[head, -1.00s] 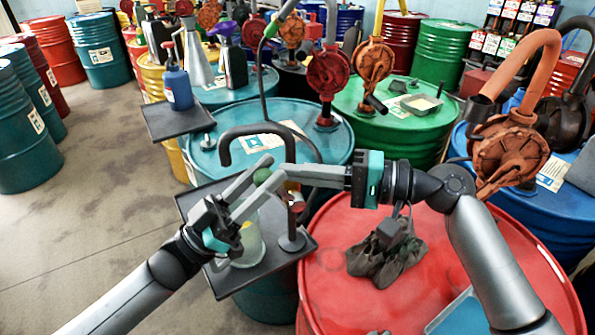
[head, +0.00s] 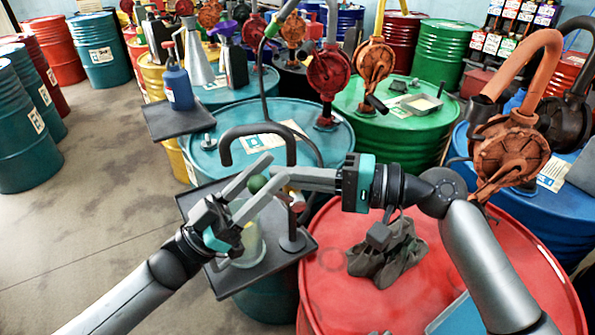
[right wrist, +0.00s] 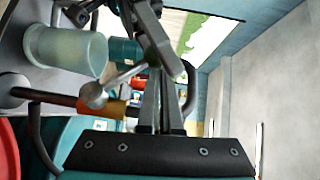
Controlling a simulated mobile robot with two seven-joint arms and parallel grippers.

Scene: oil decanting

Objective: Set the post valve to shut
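The post valve is on a dark post (head: 291,222) on a small black tray. A green ball knob (head: 257,183) shows between the fingers of my left gripper (head: 274,167); whether they touch it is unclear. My left gripper is open. My right gripper (head: 286,177) reaches in from the right, its fingers close together, tips right beside the knob. In the right wrist view, its fingers (right wrist: 160,85) point up the picture, with a silver ball-ended lever (right wrist: 95,94) and an orange-brown pipe piece (right wrist: 95,107) at left. A cloudy jar (head: 248,245) stands below my left gripper.
The black tray (head: 235,285) overhangs beside a red drum (head: 330,265) with a dark cloth (head: 390,255) on it. A black curved spout (head: 250,130) arches behind the grippers. A teal drum (head: 325,135) stands behind. Open floor (head: 100,200) lies at left.

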